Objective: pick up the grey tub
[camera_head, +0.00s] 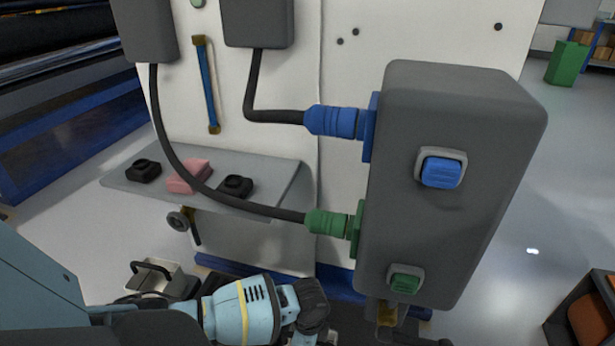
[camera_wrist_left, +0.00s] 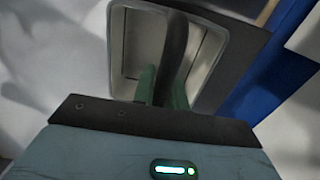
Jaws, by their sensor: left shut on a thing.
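The grey tub (camera_head: 165,270) is low at the left in the head view, below the grey shelf, with a dark arched handle over it. In the left wrist view its pale open inside (camera_wrist_left: 128,50) faces the camera, and the dark handle (camera_wrist_left: 176,40) runs down between the green fingers. My left gripper (camera_wrist_left: 163,76) is shut on this handle. In the head view, my arm hides the gripper's fingers and part of the tub. I cannot tell whether the tub's base touches anything. My right gripper is not in view.
A grey box (camera_head: 450,130) with blue and green plugs and switches stands at right, its cables running left. The grey shelf (camera_head: 270,190) juts from the white machine and holds two black items and a pink one (camera_head: 188,176). An open dark bin (camera_head: 590,315) is at the lower right.

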